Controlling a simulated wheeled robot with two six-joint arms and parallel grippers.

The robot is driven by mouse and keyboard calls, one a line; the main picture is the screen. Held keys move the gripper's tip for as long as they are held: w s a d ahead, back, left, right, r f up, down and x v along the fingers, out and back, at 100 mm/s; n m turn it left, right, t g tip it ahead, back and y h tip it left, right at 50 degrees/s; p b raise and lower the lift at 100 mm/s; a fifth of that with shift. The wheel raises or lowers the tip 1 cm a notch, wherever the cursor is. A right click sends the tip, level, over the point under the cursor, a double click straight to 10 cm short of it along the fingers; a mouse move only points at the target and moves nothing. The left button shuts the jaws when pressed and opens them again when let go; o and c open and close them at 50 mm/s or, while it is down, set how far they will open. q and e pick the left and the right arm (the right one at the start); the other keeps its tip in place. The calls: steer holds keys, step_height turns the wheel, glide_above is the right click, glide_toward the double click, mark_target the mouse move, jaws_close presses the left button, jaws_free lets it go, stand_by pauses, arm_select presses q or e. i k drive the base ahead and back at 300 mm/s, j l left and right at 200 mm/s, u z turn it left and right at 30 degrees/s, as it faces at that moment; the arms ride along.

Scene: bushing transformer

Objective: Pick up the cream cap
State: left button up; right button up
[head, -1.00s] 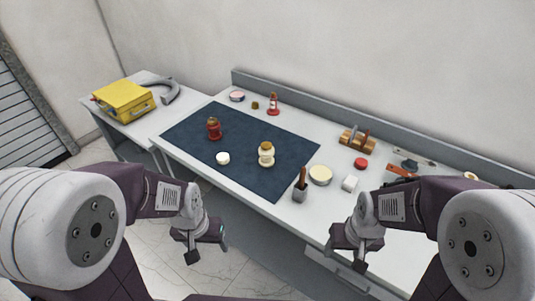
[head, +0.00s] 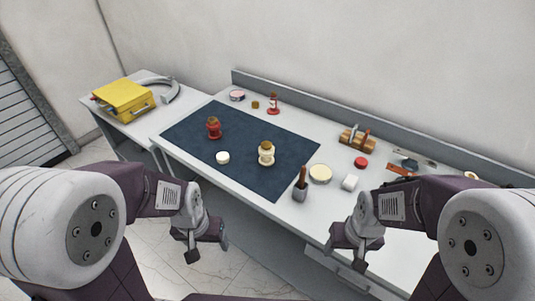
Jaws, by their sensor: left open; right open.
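A small round cream cap (head: 223,157) lies on the dark blue mat (head: 200,130), near the mat's front edge. A cream bushing (head: 266,156) with a brownish top stands upright on the mat to the right of the cap. A red bushing (head: 214,128) with a brown top stands on the mat behind and left of the cap. My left gripper (head: 207,250) is open and empty, in front of the table and apart from the cap. My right gripper (head: 345,255) is open and empty, over the table's front edge at the right.
A brush holder (head: 300,190), a larger cream-topped round tin (head: 320,174), a white block (head: 350,182) and a red cap (head: 361,162) stand right of the mat. A yellow toolbox (head: 124,101) sits on the left table.

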mark_target(222, 158)
steer(key=i+j+z, duration=0.25)
steer(key=j, duration=0.2)
steer(key=i+j+z, duration=0.1)
steer(key=j+z, duration=0.2)
steer(key=j, duration=0.15)
steer(key=i+j+z, duration=0.1)
steer(key=j+z, duration=0.15)
steer(key=j, duration=0.3)
steer(key=j+z, duration=0.25)
steer(key=j, duration=0.25)
steer(key=i+j, duration=0.2)
steer(key=j, duration=0.2)
steer(key=i+j, duration=0.25)
steer(key=j, duration=0.15)
